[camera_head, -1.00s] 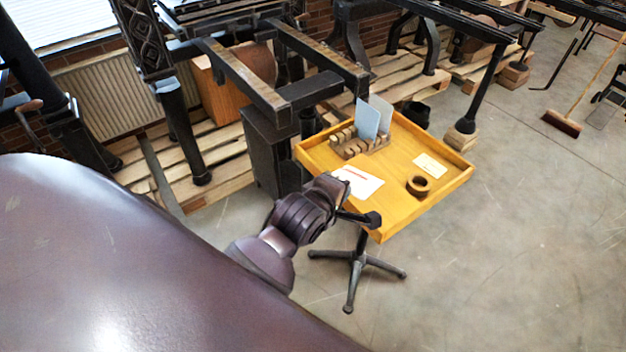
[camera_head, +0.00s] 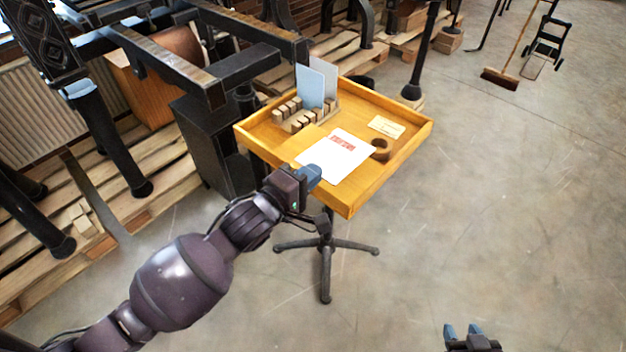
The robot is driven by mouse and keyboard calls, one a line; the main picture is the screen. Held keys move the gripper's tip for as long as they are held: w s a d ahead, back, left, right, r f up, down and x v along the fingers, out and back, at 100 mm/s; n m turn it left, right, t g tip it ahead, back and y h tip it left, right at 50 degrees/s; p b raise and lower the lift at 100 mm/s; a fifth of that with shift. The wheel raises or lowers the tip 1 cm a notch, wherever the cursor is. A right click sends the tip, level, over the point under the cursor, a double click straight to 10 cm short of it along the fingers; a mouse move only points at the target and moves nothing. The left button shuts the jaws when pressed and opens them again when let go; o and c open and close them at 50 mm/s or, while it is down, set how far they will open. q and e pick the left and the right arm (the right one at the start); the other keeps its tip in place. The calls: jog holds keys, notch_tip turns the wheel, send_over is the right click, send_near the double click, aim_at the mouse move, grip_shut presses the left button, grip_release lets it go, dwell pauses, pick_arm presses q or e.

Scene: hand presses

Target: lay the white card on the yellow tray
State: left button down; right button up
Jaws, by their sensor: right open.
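The white card (camera_head: 345,150) with red print is over the left-middle part of the yellow tray (camera_head: 351,203). My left gripper (camera_head: 312,175) reaches in from the lower left and is shut on the card's near-left edge. The card's far-right corner partly covers the brown ring (camera_head: 381,152). I cannot tell whether the card touches the tray floor. My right gripper (camera_head: 463,330) is open and empty at the bottom edge of the view, far from the tray.
A wooden rack (camera_head: 298,122) with a blue card (camera_head: 310,86) and a grey card stands at the tray's back left. A small cream card (camera_head: 386,126) lies at the back right. Dark presses stand behind on the left.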

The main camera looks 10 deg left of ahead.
pick_arm(q)
notch_tip(320, 180, down, 8)
jog(key=b, duration=0.5)
jog(key=shift+d, duration=0.15)
pick_arm(e)
jog(key=f, duration=0.4)
jog(key=shift+w+a, duration=0.2)
jog(key=shift+w, duration=0.15)
pick_arm(q)
jog(key=shift+f, duration=0.1)
pick_arm(e)
jog(key=shift+s+d+f, duration=0.1)
jog(key=shift+s+f, duration=0.15)
jog(key=shift+s, duration=0.05)
pick_arm(q)
jog(key=c, duration=1.2)
grip_release()
jog(key=shift+c, duration=0.2)
pick_arm(e)
jog(key=shift+s+f+g, duration=0.1)
jog(key=shift+s+g, duration=0.1)
jog(key=shift+g, duration=0.1)
pick_arm(q)
jog(key=shift+o, duration=0.4)
jog(key=shift+f, duration=0.15)
pick_arm(e)
jog(key=shift+w, duration=0.3)
pick_arm(q)
jog(key=shift+f, duration=0.2)
